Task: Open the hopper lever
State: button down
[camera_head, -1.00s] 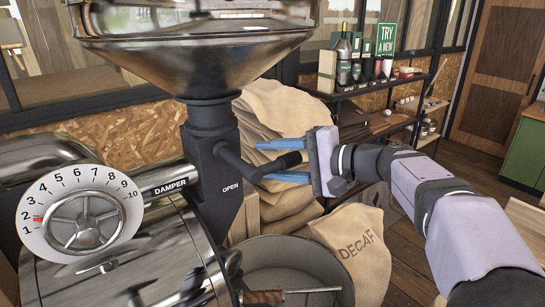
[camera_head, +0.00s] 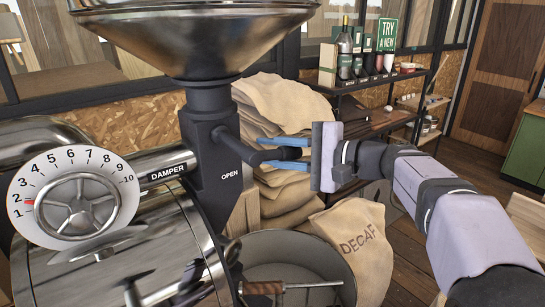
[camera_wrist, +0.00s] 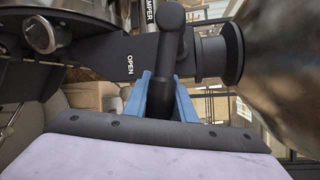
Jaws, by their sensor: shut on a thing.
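The hopper lever (camera_head: 247,154) is a black bar on the dark neck under the metal hopper. Its handle juts to the right, above and right of the word OPEN. My gripper (camera_head: 290,153) has come in from the right, with its blue fingers above and below the handle's end, shut on it. In the wrist view, the lever (camera_wrist: 171,45) runs down between the blue fingers of my gripper (camera_wrist: 168,90), which press on its sides. The fingers partly hide the handle.
The metal hopper (camera_head: 190,40) overhangs the lever. A white dial (camera_head: 120,207) and the roaster drum (camera_head: 120,275) are at left. A round cooling bin (camera_head: 295,250) lies below, beside a DECAF sack (camera_head: 358,250). A shelf (camera_head: 385,88) with bottles stands behind.

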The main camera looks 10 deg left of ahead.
jog(key=s+a+f+m+t+y+b, duration=0.1)
jog(key=s+a+f+m+y+b, duration=0.2)
jog(key=m+b, duration=0.6)
jog(key=shift+f+t+y+b, duration=0.4)
jog(key=shift+f+b, duration=0.4)
jog(key=shift+b, duration=1.6)
jog(key=c, duration=1.5)
grip_release()
jog(key=shift+r, duration=0.1)
jog(key=shift+d, duration=0.1)
jog(key=shift+b+v, duration=1.5)
jog(key=shift+v, duration=2.05)
